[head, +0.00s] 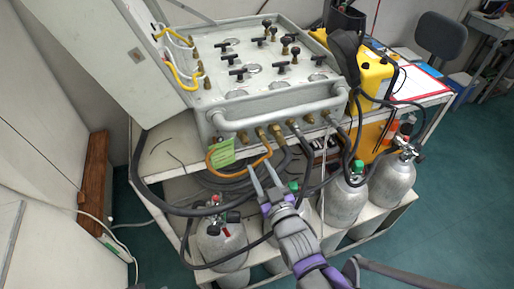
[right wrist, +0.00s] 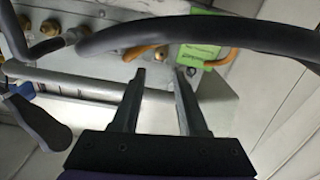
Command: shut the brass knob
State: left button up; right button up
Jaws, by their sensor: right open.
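The grey air panel (head: 225,62) stands on a cart, with black T-handles and round knobs on its sloped top. A row of brass fittings, one of them at the front edge (head: 260,134), lines its lower front. I cannot tell which brass part is the brass knob. My right gripper (head: 262,169) is open and empty, below and in front of this row, with its fingers pointing up toward the panel. In the right wrist view its jaws (right wrist: 160,72) are apart with nothing between them. A dark hose (right wrist: 205,32) crosses just beyond the fingertips. My left gripper is not seen.
A grey handrail (head: 285,104) runs along the panel's front. A green tag (head: 222,153) and an orange hose (head: 245,162) hang near my fingers. Silver cylinders (head: 345,200) and looping hoses crowd the lower shelf. An open cabinet door (head: 105,50) stands at left.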

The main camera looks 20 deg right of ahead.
aim_at(246, 143)
jog(key=w, duration=1)
jog(key=shift+w+a+b, duration=0.25)
jog(key=shift+a+b, duration=0.15)
grip_shut()
